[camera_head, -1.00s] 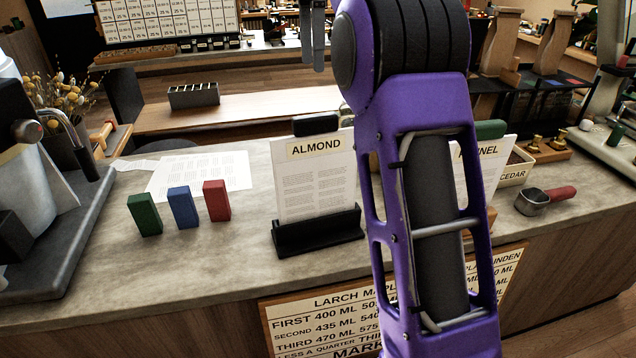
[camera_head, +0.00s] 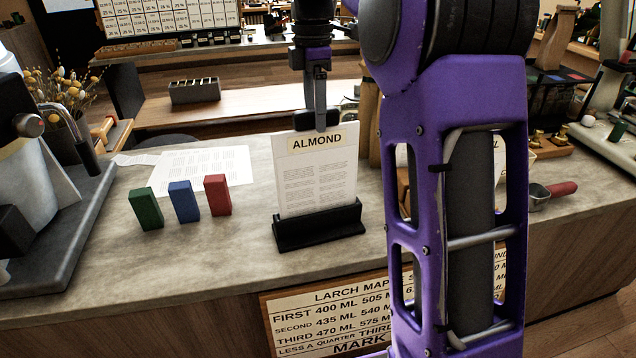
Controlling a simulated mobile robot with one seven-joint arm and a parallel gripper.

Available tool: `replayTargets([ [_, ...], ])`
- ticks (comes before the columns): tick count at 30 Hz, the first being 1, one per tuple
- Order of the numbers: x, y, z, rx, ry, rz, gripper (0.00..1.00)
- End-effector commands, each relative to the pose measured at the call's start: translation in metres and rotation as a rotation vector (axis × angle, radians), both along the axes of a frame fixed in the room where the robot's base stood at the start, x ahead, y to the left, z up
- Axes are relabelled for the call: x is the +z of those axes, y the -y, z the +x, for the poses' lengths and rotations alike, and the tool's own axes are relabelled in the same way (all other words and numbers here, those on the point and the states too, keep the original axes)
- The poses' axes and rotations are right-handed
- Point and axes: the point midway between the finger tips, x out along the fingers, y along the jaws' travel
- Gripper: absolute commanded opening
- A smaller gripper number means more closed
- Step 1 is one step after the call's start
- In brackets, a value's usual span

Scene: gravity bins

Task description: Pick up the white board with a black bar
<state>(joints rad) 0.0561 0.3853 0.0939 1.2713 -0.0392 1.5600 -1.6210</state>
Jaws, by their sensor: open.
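The white board (camera_head: 316,182) labelled ALMOND stands upright, leaning back slightly, in a black stand (camera_head: 318,231) on the counter. Its black bar (camera_head: 302,121) sits at the top edge and is partly covered by my gripper. My gripper (camera_head: 320,124) points down at the top middle of the board, by the bar. It is open. One finger shows in front of the bar; the other is hidden, and I cannot tell whether they touch the bar.
Green (camera_head: 145,208), blue (camera_head: 184,201) and red (camera_head: 217,195) blocks stand left of the board, before a flat paper sheet (camera_head: 205,166).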

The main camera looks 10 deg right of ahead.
Motion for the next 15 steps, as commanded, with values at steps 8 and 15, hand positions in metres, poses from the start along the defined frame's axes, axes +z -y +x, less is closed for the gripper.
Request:
replayTargets([
  [8,-0.04,0.002,-0.004,0.0,-0.004,0.0,0.7],
  [15,-0.049,0.002,-0.004,0.0,-0.001,0.0,0.7],
])
